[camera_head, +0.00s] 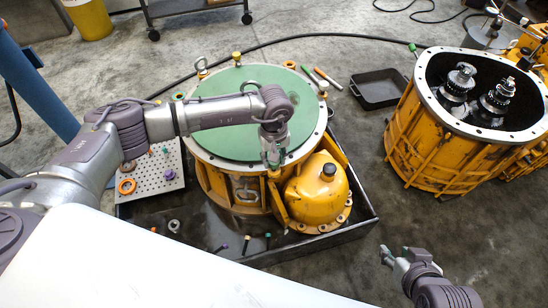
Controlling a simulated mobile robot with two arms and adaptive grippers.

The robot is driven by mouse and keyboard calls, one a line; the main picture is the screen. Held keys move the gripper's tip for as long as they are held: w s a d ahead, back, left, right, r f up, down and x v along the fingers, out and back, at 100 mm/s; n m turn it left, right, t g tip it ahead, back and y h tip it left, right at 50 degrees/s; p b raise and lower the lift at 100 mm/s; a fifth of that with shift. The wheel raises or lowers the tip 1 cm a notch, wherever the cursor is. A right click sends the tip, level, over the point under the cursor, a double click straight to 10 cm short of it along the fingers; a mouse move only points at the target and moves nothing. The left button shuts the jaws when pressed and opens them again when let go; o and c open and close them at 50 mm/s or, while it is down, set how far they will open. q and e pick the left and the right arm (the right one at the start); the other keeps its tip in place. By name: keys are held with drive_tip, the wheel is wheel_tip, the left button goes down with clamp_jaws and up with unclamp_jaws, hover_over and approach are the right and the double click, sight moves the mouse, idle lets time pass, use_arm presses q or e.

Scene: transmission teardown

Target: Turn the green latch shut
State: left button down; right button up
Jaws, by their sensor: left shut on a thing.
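My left gripper (272,160) points down at the front rim of the yellow round housing with the green top (225,110). It is shut on a small green part, which I take for the green latch (283,154). The fingers hide most of this part, and its turn angle cannot be told. My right gripper (385,256) is low at the right, over the bare floor and away from the housing. Its fingers look apart, with nothing between them.
A yellow dome (318,190) bulges beside the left gripper. The housing stands in a dark tray (345,232); a perforated plate (152,178) lies at left. A second open housing (425,150) with gears stands at right, near a black bin (380,90). Floor between is clear.

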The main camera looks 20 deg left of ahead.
use_arm(q)
drive_tip(key=n, duration=0.3)
drive_tip(key=shift+n, duration=0.4)
drive_tip(key=n, duration=0.2)
drive_tip(key=shift+n, duration=0.4)
drive_tip(key=n+p, duration=0.1)
drive_tip(key=n, duration=0.1)
drive_tip(key=shift+r+n, duration=0.1)
drive_tip(key=shift+n, duration=0.2)
drive_tip(key=n, duration=0.2)
drive_tip(key=shift+n, duration=0.7)
use_arm(e)
drive_tip(key=s+d+f+g+h, duration=0.1)
drive_tip(key=s+d+g, duration=0.1)
drive_tip(key=s, duration=0.4)
drive_tip(key=shift+s+f+g, duration=0.15)
drive_tip(key=shift+f+g, duration=0.2)
drive_tip(key=shift+g, duration=0.45)
use_arm(q)
drive_tip(key=shift+p, duration=0.3)
drive_tip(key=c, duration=0.8)
unclamp_jaws()
drive_tip(key=shift+o, duration=0.2)
